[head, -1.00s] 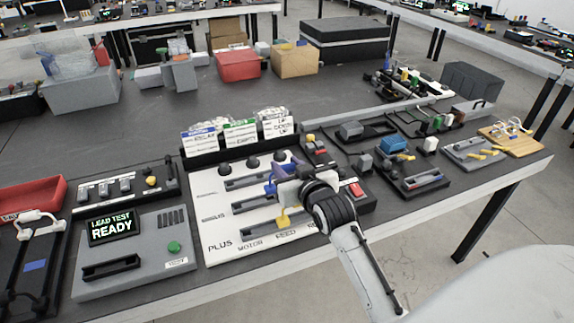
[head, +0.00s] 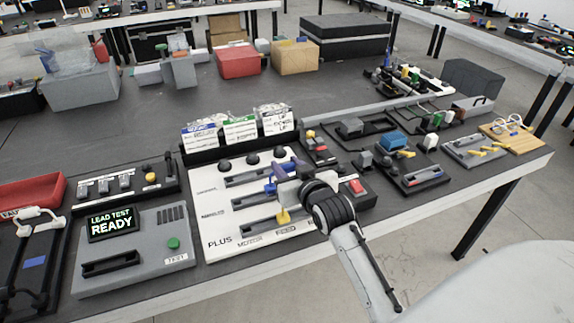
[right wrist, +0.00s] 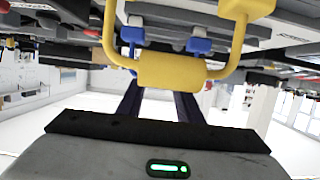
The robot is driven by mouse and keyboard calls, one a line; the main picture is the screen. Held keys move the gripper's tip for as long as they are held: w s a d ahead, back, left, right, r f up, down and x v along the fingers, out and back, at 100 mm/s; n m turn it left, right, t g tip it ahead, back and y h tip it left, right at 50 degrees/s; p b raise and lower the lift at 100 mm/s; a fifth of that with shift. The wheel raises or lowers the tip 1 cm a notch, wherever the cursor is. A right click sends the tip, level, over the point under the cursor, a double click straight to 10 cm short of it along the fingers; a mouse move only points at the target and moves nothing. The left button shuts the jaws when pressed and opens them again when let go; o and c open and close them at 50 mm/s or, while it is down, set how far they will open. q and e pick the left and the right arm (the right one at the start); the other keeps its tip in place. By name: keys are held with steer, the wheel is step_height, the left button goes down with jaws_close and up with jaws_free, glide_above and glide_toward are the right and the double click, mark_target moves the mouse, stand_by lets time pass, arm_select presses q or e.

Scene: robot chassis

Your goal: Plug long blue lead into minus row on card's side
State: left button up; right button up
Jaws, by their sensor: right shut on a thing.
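My right gripper (head: 284,186) is over the white board (head: 213,210) at the table's front, at the middle and upper slots. A blue lead (head: 269,188) shows at its tips, and I take it as shut on that lead. The grip itself is hidden. In the right wrist view, two blue plug ends (right wrist: 200,46) with grey parts show behind a yellow U-shaped lead (right wrist: 172,71). That yellow lead stands at the board's lower slot in the head view (head: 283,215). Seating of the blue lead cannot be told. My left gripper is out of view.
A grey tester (head: 145,246) reading "LEAD TEST READY" stands left. A block with a red switch (head: 356,187) is close right of the gripper.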

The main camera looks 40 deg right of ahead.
steer(key=shift+f, duration=0.45)
steer(key=shift+f+b, duration=0.45)
steer(key=o, duration=1.1)
steer(key=shift+s, duration=0.1)
steer(key=v, duration=1)
steer(key=shift+a+r, duration=0.1)
